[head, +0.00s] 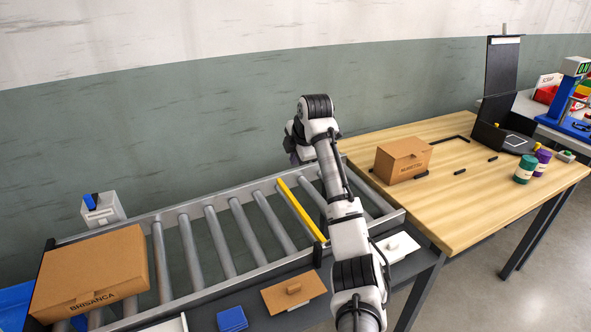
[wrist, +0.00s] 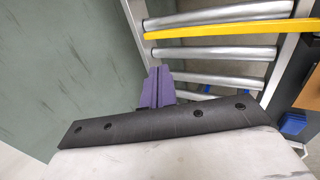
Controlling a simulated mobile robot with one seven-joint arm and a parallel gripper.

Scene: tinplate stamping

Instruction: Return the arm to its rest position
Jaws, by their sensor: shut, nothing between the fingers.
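My arm reaches over the right end of the roller conveyor (head: 185,252) in the head view, its upper joint bent near the wall. My gripper (wrist: 157,72) shows in the wrist view as two purple fingers, shut with nothing between them. It is above the conveyor's far edge, beside the wall. In the head view the gripper is mostly hidden behind my arm.
A yellow bar (head: 301,210) crosses the conveyor. A large cardboard box (head: 90,268) lies on its left end. The green-grey wall (head: 150,140) is close behind.

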